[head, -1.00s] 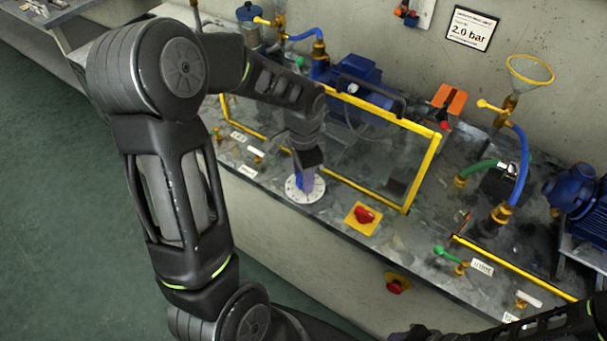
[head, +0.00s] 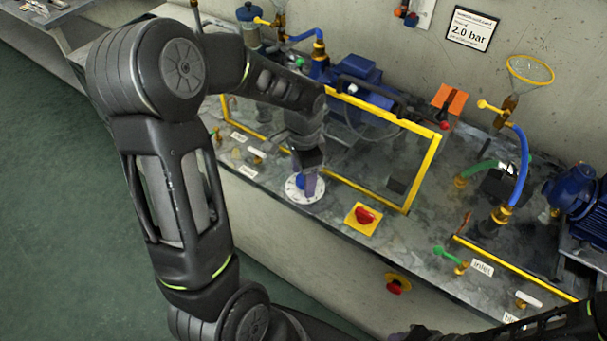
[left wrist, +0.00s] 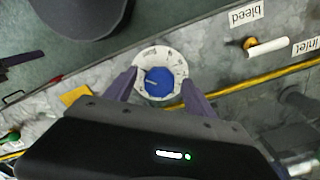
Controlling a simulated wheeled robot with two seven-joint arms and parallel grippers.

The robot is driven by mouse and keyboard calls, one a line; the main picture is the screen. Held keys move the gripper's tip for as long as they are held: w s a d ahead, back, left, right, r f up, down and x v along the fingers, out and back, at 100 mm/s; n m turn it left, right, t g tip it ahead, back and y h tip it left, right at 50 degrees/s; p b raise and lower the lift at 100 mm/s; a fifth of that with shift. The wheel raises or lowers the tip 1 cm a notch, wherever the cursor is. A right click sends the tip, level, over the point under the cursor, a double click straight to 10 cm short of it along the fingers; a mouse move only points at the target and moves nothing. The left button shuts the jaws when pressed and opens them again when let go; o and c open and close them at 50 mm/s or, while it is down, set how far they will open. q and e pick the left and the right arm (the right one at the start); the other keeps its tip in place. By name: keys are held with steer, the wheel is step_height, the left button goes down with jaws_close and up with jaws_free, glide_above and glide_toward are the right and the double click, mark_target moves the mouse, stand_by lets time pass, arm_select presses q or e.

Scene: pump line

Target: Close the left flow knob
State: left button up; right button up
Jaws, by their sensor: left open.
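The left flow knob is a blue knob (left wrist: 158,84) in the middle of a white round dial (left wrist: 160,55) with dark marks. In the head view the dial (head: 291,191) lies on the bench top near its front edge, and my left gripper hides much of the knob. My left gripper (left wrist: 159,90) is open above the dial, with one purple finger on each side of the knob. I cannot tell whether the fingers touch it. My right arm (head: 520,334) shows only at the bottom right edge, and its jaws cannot be made out.
A yellow-framed guard (head: 424,172) stands just behind and right of the dial. A red knob on a yellow plate (head: 363,218) is to its right. A blue pump (head: 352,80) stands behind.

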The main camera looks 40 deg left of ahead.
mark_target(303, 179)
arm_select(q)
step_height(303, 179, up, 8)
steer(key=shift+f, duration=0.1)
stand_by(0.4)
stand_by(0.4)
